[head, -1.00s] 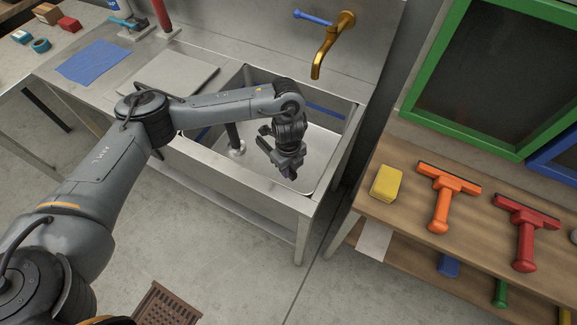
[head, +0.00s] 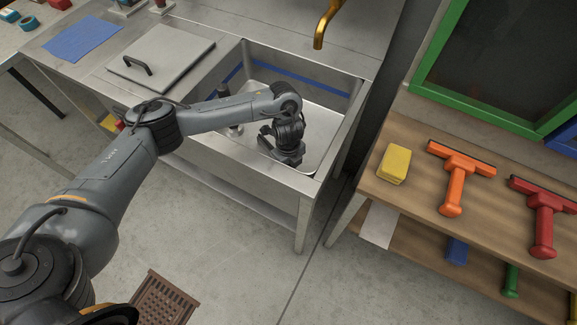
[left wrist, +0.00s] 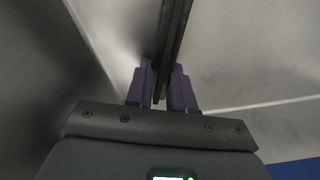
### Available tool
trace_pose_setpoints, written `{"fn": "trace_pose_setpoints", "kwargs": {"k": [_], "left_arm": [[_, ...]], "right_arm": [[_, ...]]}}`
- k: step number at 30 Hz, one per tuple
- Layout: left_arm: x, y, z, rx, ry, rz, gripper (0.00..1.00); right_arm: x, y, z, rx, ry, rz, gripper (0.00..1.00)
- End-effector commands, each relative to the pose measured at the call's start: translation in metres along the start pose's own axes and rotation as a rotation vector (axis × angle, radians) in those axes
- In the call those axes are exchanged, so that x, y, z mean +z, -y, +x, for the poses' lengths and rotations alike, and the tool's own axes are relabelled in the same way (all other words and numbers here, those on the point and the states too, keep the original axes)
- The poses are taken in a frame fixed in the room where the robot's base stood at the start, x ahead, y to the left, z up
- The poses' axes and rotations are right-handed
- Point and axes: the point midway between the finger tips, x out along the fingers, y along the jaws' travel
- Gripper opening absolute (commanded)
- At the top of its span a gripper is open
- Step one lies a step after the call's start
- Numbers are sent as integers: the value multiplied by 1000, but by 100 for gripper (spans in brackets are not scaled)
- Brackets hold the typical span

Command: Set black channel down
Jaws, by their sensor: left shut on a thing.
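My left gripper (head: 284,160) is low inside the steel sink basin (head: 322,122) in the head view, near its front wall. In the left wrist view the purple fingers (left wrist: 161,80) are shut on the black channel (left wrist: 172,35), a thin dark bar. The channel runs up from between the fingers and leaves the top of that picture. In the head view my wrist and gripper hide it. I cannot tell whether it touches the basin floor. My right gripper is not in view.
A brass tap (head: 323,28) hangs behind the basin. A grey lid with a black handle (head: 185,58) lies left of it, beside a blue cloth (head: 82,38). A wooden bench on the right holds a yellow sponge (head: 393,164), an orange squeegee (head: 455,178) and a red squeegee (head: 545,210).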

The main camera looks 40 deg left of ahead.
Motion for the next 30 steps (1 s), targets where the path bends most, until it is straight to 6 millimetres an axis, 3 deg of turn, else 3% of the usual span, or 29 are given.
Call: {"fn": "trace_pose_setpoints", "kwargs": {"k": [9,10,15,25,30], "left_arm": [[0,0,2,0,0,0,0],[0,0,2,0,0,0,24],[0,0,1,-1,0,0,48],[0,0,-1,-2,0,-1,48],[1,1,-20,-3,2,-1,48]], "right_arm": [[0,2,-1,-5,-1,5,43],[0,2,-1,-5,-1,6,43],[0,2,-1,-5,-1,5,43],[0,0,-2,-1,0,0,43],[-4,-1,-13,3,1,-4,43]]}}
